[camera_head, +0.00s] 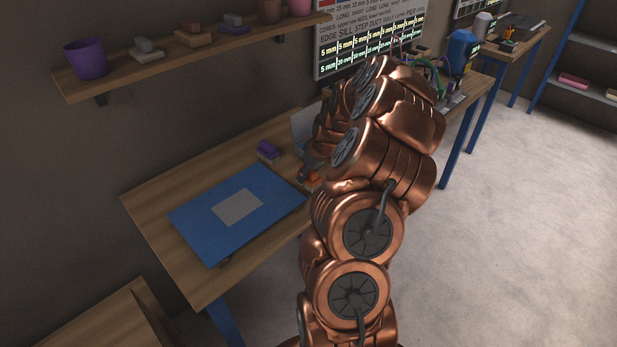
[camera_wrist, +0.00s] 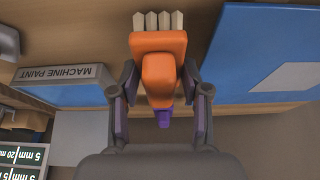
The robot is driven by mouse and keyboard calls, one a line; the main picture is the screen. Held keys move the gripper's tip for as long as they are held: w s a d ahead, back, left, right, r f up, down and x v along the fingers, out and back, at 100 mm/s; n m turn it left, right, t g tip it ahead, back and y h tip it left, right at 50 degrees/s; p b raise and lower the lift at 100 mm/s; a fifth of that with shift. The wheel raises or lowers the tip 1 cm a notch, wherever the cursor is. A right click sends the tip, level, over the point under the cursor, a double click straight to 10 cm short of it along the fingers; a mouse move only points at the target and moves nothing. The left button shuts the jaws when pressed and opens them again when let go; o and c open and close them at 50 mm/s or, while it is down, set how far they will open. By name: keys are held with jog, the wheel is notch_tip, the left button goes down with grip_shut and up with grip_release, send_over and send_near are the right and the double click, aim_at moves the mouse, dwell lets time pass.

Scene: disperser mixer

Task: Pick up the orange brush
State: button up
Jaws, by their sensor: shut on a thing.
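The orange brush (camera_wrist: 158,70) shows in the wrist view between the two dark fingers of my gripper (camera_wrist: 161,88), with pale bristle blocks at its upper end. My gripper is shut on it. In the head view a bit of orange (camera_head: 313,177) shows beside my copper arm, near the table's edge; my gripper is mostly hidden there by the arm. I cannot tell from these views whether the brush is clear of the tabletop.
A blue panel with a grey patch (camera_head: 190,219) lies on the wooden table (camera_head: 155,200). A purple object (camera_head: 267,150) sits behind it. A "MACHINE PAINT" labelled container (camera_wrist: 62,77) is beside the brush. A shelf (camera_head: 110,85) with a purple pot (camera_head: 86,60) hangs above.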

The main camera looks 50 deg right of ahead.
notch_tip(320, 180, up, 2)
jog(key=shift+r+b, duration=0.15)
jog(key=shift+b, duration=0.5)
jog(key=s+a+b, duration=0.2)
jog(key=s+a, duration=0.1)
jog(key=s, duration=0.4)
jog(key=s+a+r+b, duration=0.1)
jog(key=s+a+b, duration=0.1)
jog(key=s, duration=0.6)
jog(key=shift+a+r+b, duration=0.3)
jog(key=shift+a+b, duration=0.1)
jog(key=shift+b, duration=0.35)
jog(key=o, duration=0.5)
jog(key=c, duration=0.3)
